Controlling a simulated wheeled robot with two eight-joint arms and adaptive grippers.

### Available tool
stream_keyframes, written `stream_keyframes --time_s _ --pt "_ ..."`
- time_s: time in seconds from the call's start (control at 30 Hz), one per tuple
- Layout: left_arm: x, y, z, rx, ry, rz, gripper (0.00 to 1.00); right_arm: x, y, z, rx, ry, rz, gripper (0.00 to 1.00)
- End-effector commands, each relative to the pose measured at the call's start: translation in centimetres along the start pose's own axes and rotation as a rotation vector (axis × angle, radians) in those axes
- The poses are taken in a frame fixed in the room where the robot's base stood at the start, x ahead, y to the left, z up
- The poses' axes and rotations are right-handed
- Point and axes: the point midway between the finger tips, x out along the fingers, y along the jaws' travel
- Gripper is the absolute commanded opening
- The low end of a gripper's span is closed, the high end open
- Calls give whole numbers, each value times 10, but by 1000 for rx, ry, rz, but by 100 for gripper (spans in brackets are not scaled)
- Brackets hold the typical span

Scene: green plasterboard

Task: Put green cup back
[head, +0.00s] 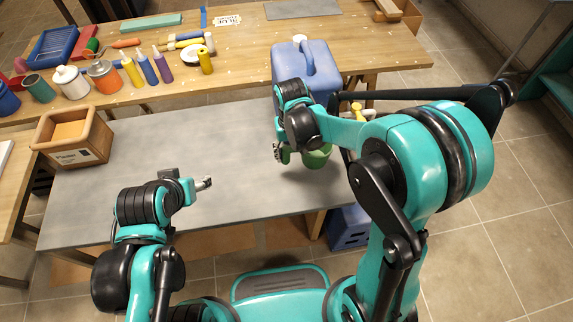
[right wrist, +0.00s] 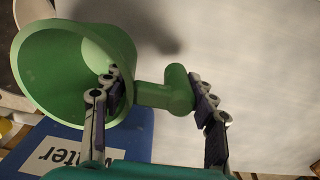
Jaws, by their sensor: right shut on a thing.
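The green cup (head: 318,158) is at the right part of the grey table, partly behind my right arm. In the right wrist view the cup (right wrist: 60,75) is tilted, its open mouth facing the camera. I cannot tell whether the cup touches the table. My left gripper (head: 205,183) is over the left middle of the grey table, apart from the cup; its finger gap is unclear.
A blue jug (head: 318,60) stands behind the cup; its label, ending in "ter" (right wrist: 65,158), shows in the wrist view. A wooden box (head: 98,125) sits at the grey table's left. Bottles and tools crowd the wooden bench (head: 240,75). The grey table's middle (head: 190,130) is clear.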

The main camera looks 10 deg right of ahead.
Motion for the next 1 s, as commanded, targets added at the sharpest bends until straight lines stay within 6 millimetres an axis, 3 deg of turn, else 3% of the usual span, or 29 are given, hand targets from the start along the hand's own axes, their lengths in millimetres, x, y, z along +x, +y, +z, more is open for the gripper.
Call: stream_keyframes --time_s 0.13,0.27,0.5,0.87,0.9,0.97,1.0 --pt "5 0 3 0 0 0 60 10 -16 -1 -1 0 0 25" --pt "7 0 5 0 0 0 60 16 -19 -1 1 0 0 25" --pt "21 0 15 0 0 0 60 51 -19 0 1 0 0 25" --pt "22 0 15 0 0 0 60 53 -19 0 1 0 0 25" --pt "22 0 16 0 0 0 60 54 -19 0 1 0 0 60" --pt "22 0 15 0 0 0 60 53 -19 0 1 0 0 76" --pt "21 0 15 0 0 0 60 53 -19 0 1 0 0 78"
